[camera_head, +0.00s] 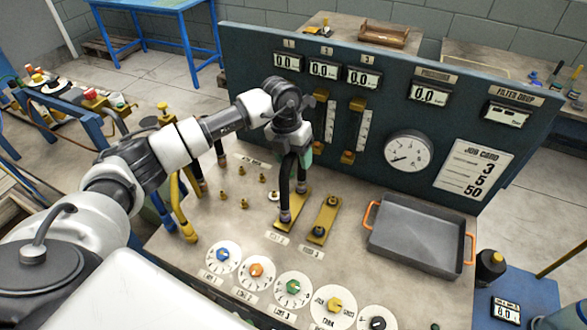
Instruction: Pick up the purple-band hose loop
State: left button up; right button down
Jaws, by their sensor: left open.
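A dark hose loop (286,190) stands like an upside-down U, one end on a yellow plate (292,208) on the bench. No purple band can be made out on it; its top is hidden by my left gripper (292,150). My left gripper points down, open, at the top of this loop. I cannot tell whether the fingers are around the loop or only in front of it. A teal patch shows beside the fingers. My right gripper is out of view.
A second yellow plate (324,219) lies right of the loop, then a grey tray (419,235) with orange handles. A panel with gauges (408,152) rises behind. Dials (293,288) line the front edge. Yellow hoses (180,205) stand at left, beside my left arm.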

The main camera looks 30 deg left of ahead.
pick_arm(q)
grip_shut()
dwell(0.3)
jog(key=shift+w+r, duration=0.1)
jog(key=shift+r, duration=0.05)
jog(key=shift+r+b, duration=0.25)
jog(key=shift+b, duration=0.1)
jog(key=d+r+b, duration=0.5)
jog(key=d+r, duration=0.5)
jog(key=d, duration=0.1)
jog(key=shift+d, duration=0.4)
jog(key=shift+r, duration=0.1)
